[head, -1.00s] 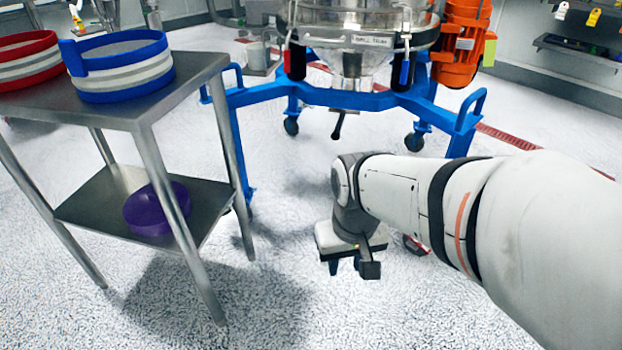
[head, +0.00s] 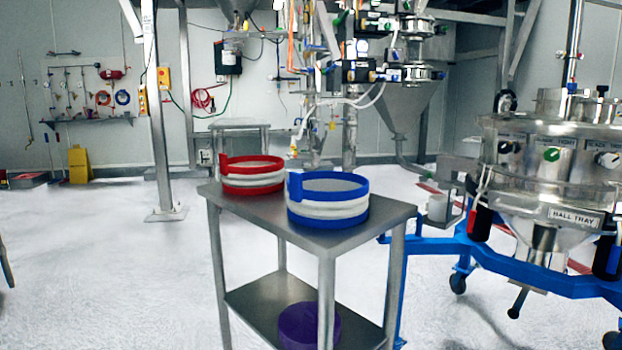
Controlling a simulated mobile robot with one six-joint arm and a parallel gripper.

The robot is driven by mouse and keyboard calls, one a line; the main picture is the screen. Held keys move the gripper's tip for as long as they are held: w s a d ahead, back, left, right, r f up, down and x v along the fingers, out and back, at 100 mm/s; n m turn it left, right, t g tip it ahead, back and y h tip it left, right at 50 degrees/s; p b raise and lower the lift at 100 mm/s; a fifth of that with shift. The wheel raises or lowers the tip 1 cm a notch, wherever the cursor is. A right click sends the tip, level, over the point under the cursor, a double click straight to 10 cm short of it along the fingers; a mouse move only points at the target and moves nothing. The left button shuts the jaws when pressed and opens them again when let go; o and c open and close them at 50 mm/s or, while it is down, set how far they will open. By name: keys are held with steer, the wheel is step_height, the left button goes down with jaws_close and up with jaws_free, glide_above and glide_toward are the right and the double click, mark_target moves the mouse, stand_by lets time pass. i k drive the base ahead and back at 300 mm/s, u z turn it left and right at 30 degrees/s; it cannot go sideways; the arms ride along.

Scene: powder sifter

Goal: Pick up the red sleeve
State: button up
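The red sleeve (head: 252,182), a round band with red rims and a white and grey striped middle, sits on the left part of the top of a steel table (head: 385,216). A similar blue sleeve (head: 328,210) stands to its right and a little nearer. The blue sleeve's raised tab stands close to the red sleeve's right side. My gripper is outside the head view, so its state does not show.
A purple round item (head: 309,325) lies on the table's lower shelf. The powder sifter (head: 550,180) on its blue wheeled frame (head: 520,272) stands right of the table. Open floor lies to the left. A steel post (head: 165,150) stands behind.

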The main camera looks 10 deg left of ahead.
mark_target(247, 175)
steer(key=u, duration=1.55)
steer(key=k, duration=0.8)
steer(key=u, duration=0.75)
steer(key=k, duration=0.55)
steer(key=u, duration=0.65)
steer(key=i, duration=1.55)
steer(key=z, duration=0.65)
steer(key=i, duration=1.75)
steer(key=z, duration=1.4)
steer(key=i, duration=1.05)
steer(key=z, duration=0.75)
steer(key=k, duration=0.25)
steer(key=u, duration=0.05)
